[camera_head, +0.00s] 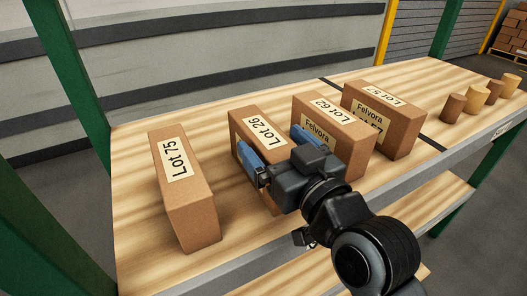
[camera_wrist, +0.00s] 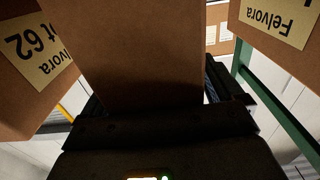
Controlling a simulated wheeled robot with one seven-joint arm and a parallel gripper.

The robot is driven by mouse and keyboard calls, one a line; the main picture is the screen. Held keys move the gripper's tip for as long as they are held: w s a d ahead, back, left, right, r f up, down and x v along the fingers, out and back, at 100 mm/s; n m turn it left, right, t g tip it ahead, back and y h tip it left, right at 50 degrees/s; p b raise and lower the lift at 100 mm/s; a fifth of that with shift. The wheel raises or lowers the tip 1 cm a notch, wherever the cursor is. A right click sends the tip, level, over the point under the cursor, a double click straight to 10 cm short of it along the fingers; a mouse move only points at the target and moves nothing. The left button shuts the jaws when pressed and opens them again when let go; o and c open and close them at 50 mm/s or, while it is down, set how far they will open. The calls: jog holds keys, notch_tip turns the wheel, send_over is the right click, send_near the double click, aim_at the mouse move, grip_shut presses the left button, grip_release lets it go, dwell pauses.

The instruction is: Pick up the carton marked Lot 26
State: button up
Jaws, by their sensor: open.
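The carton marked Lot 26 (camera_head: 264,126) is a brown box standing upright on the wooden shelf, its white label on the top. My gripper (camera_head: 276,146) is at its near end, open, with one blue-padded finger on each side of the carton. In the wrist view the plain brown face of this carton (camera_wrist: 140,55) fills the middle, between the dark fingers of my gripper (camera_wrist: 155,95). Whether the fingers touch it cannot be told. My gripper hides the carton's lower near part in the head view.
The Lot 75 carton (camera_head: 187,200) stands to the left, with a gap. The Lot 62 carton (camera_head: 351,137) stands close on the right. Another Felvora carton (camera_head: 403,130) is farther right. Several small brown cylinders (camera_head: 452,108) stand at the shelf's right end.

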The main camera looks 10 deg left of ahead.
jog(key=shift+c, duration=0.2)
grip_shut()
dwell(0.6)
